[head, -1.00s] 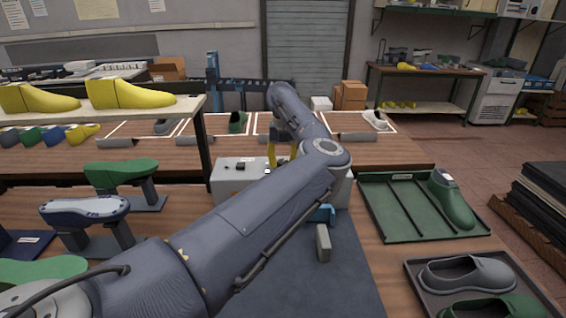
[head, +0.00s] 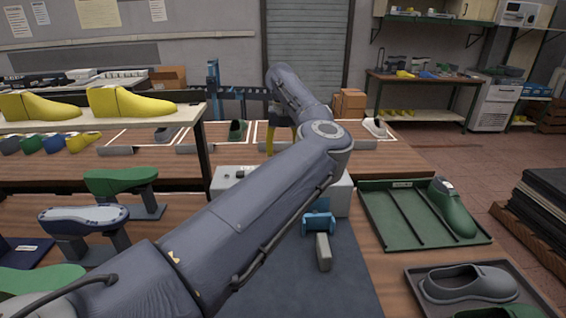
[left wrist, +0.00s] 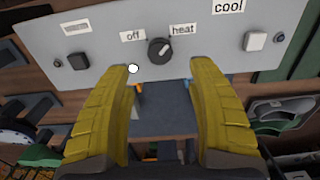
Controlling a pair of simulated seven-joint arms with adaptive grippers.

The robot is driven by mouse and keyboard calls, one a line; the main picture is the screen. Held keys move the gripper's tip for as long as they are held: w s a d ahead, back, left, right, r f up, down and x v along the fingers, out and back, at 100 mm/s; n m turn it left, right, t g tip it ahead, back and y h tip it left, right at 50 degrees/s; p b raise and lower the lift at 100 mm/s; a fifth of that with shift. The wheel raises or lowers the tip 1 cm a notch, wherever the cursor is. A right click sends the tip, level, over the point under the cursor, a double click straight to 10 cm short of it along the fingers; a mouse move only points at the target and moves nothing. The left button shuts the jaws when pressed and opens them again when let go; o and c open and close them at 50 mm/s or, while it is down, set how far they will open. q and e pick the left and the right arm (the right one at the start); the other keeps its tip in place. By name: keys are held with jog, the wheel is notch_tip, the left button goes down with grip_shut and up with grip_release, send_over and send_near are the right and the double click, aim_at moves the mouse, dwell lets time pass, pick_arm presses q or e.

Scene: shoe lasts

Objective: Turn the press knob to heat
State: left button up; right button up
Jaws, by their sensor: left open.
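The press knob (left wrist: 159,50) is black and round with a pale pointer line. It sits on a grey control panel (left wrist: 95,25) between the labels "off" and "heat", and its line slants up and right toward "heat". My left gripper (left wrist: 163,64) has yellow fingers, spread apart on either side below the knob with nothing between them. It looks apart from the knob. In the head view the left gripper (head: 270,142) is partly hidden by my arm, above the press box (head: 232,178). My right gripper is not in view.
A "cool" label and a square button (left wrist: 255,40) are on the panel's right; another button (left wrist: 77,60) is on its left. A blue part (head: 318,222) and a grey block (head: 323,252) are in front of the box. A green tray (head: 405,232) lies to the right.

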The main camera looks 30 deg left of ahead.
pick_arm(q)
jog(key=shift+r, duration=2)
